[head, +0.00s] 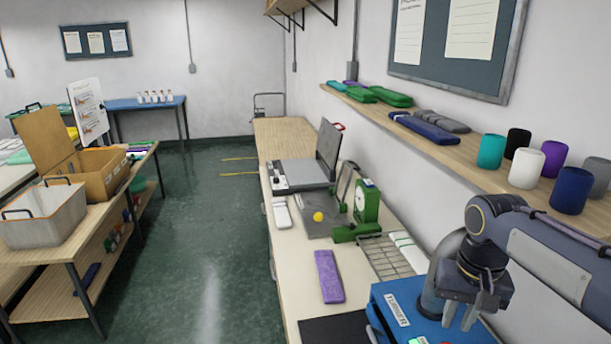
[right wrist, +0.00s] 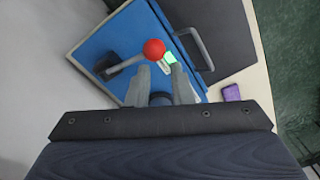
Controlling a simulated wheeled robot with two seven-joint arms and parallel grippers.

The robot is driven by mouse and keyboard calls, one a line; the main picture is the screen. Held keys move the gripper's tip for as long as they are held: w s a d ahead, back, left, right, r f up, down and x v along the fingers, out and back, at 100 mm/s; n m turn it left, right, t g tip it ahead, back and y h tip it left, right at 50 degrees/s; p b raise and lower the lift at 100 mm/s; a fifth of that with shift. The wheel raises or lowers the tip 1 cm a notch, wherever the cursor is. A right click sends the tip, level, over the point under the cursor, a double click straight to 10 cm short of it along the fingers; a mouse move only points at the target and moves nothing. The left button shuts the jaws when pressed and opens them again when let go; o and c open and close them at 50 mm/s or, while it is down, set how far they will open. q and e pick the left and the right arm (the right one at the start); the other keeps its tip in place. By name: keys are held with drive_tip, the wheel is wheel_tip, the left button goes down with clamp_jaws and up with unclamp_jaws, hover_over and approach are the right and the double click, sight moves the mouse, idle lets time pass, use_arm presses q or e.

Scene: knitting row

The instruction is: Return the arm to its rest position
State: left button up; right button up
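My right gripper (head: 459,315) is at the lower right of the head view, above a blue machine (head: 398,325) with a white label. Its two fingers are apart, with nothing seen between them. In the right wrist view the fingers (right wrist: 162,82) point down over the blue machine (right wrist: 115,45). A lever with a red ball (right wrist: 154,49) lies just beyond the fingertips; I cannot tell if they touch it. A grey handle (right wrist: 194,48) sits beside it. My left gripper is in neither view.
A purple knitted piece (head: 329,277) lies on the long bench (head: 300,296), left of the blue machine. A green device (head: 365,205) stands farther along. A wall shelf (head: 470,168) holds yarn cones (head: 525,168) near my right arm. The green floor (head: 205,240) is clear.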

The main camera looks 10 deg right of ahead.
drive_tip(key=s+a+f+n+t+y+b, duration=0.1)
drive_tip(key=s+a+f+t, duration=0.1)
drive_tip(key=s+a+f, duration=0.2)
drive_tip(key=s+a+f+n+t+y, duration=0.2)
drive_tip(key=s+a+f+t, duration=0.1)
drive_tip(key=s+a, duration=0.4)
drive_tip(key=s+f, duration=0.1)
drive_tip(key=s, duration=0.2)
drive_tip(key=shift+s+y+b, duration=0.3)
drive_tip(key=shift+b, duration=0.1)
